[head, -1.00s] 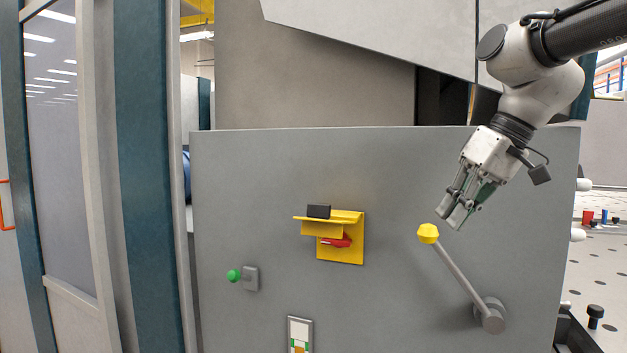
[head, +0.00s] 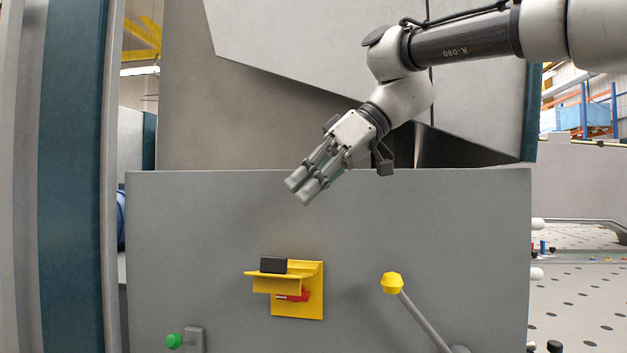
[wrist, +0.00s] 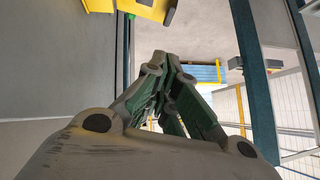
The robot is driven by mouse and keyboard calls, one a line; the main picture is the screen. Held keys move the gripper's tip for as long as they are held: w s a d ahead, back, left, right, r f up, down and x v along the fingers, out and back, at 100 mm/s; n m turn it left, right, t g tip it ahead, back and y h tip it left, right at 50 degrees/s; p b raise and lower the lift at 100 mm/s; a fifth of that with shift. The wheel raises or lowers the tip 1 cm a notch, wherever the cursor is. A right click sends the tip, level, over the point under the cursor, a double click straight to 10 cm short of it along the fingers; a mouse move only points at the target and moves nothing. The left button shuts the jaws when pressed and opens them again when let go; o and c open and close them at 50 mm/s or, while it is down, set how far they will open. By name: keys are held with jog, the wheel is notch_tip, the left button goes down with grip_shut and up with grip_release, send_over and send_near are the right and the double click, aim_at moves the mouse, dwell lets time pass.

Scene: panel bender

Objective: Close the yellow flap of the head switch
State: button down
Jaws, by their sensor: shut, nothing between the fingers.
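The head switch is a yellow plate (head: 311,308) on the grey panel, low in the middle of the head view. Its yellow flap (head: 262,273) stands out from the plate, raised, with a black block (head: 273,264) on top. A red handle (head: 293,297) shows below the flap, partly hidden by it. My gripper (head: 299,190) is shut and empty, above the switch near the panel's top edge and apart from it. In the wrist view, the fingers (wrist: 166,65) are together, and a yellow part with a dark block (wrist: 145,8) shows at the top edge.
A lever with a yellow knob (head: 392,283) stands out right of the switch. A green button (head: 174,341) is at lower left. The grey panel (head: 200,220) is clear around the switch. A teal post (head: 70,180) stands at the left.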

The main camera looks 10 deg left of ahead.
aim_at(281, 274)
jog(key=shift+s+a+f, duration=0.3)
jog(key=shift+a+f, duration=0.35)
jog(key=shift+f, duration=0.6)
jog(key=shift+s+a+f, duration=0.3)
jog(key=shift+a+f, duration=0.35)
jog(key=shift+f, duration=0.65)
jog(key=shift+s+a+f, duration=0.3)
jog(key=shift+a+f, duration=0.35)
jog(key=shift+f, duration=0.6)
